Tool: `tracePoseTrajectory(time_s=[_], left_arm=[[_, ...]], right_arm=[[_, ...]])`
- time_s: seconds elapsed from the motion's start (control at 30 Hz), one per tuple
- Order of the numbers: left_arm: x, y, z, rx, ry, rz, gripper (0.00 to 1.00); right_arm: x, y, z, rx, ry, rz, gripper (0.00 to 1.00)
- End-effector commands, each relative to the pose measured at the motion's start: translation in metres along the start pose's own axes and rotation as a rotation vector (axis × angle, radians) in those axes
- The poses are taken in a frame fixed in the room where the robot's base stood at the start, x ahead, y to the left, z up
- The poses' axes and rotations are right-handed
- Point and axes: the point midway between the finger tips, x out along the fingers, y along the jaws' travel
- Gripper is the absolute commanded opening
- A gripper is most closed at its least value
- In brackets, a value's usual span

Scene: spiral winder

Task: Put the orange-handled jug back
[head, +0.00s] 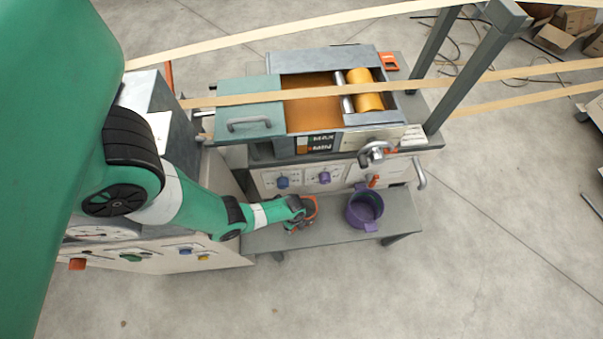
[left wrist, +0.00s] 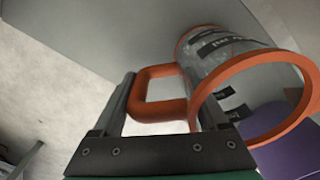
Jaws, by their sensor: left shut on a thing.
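The orange-handled jug (head: 312,208) is at the grey bench, mostly hidden behind my left gripper (head: 299,214). In the left wrist view the jug (left wrist: 240,62) is clear-walled, with orange rims, dark markings and an orange handle. My left gripper (left wrist: 165,98) is shut on that handle, which sits between its fingers. I cannot tell whether the jug's base touches the bench. My right gripper is not in view.
The grey bench (head: 335,231) stands in front of the machine's panel. A purple jug (head: 365,208) stands on it to the right, with bare bench between the jugs. The machine's orange trough (head: 310,109) lies behind, with pale belts crossing above.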

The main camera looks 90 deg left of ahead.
Motion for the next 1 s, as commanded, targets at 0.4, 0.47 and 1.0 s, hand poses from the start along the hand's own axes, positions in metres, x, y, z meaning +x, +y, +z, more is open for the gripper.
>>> tracePoseTrajectory(time_s=[0.4, 0.47, 1.0], left_arm=[[-0.001, 0.000, 0.000, 0.000, 0.000, 0.000, 1.00], [-0.004, 0.000, 0.000, 0.000, 0.000, 0.000, 1.00], [-0.108, 0.000, 0.000, -0.001, 0.000, 0.000, 1.00]], right_arm=[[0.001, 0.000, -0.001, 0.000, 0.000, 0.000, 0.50], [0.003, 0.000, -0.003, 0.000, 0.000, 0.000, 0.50], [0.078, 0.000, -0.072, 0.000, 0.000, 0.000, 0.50]])
